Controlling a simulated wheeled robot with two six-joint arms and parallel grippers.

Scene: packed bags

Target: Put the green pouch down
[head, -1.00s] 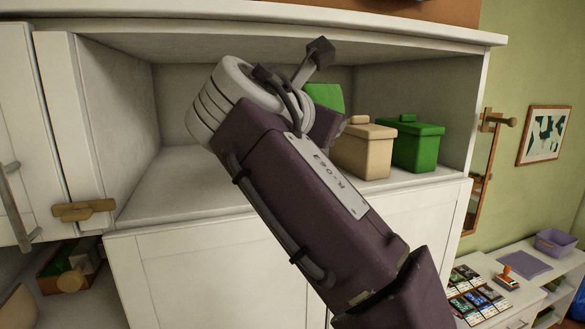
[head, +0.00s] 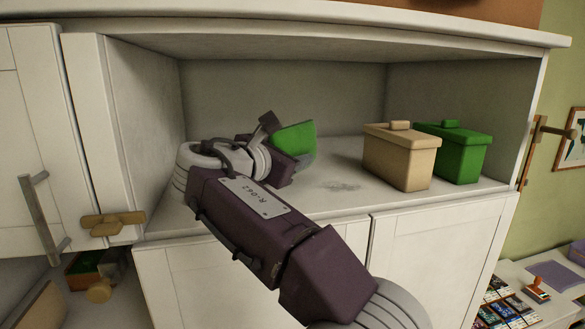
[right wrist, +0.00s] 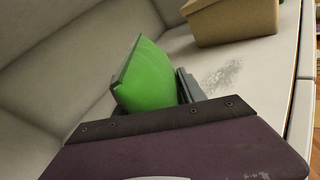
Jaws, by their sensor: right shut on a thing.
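The green pouch (head: 294,138) is in my right gripper (head: 300,160), inside the open white cupboard compartment. It stands up tilted, just above or on the shelf; I cannot tell whether it touches. In the right wrist view the green pouch (right wrist: 146,76) rises beyond the purple gripper body, with a grey finger (right wrist: 190,86) beside it. The pouch's lower part is hidden by the gripper. My right gripper is shut on it. My left gripper is not in view.
A tan lidded box (head: 400,160) and a green lidded box (head: 455,152) stand on the right of the shelf (head: 350,198). A grey smudge marks the shelf between pouch and tan box. The tan box also shows in the right wrist view (right wrist: 235,22). An open cupboard door is at left.

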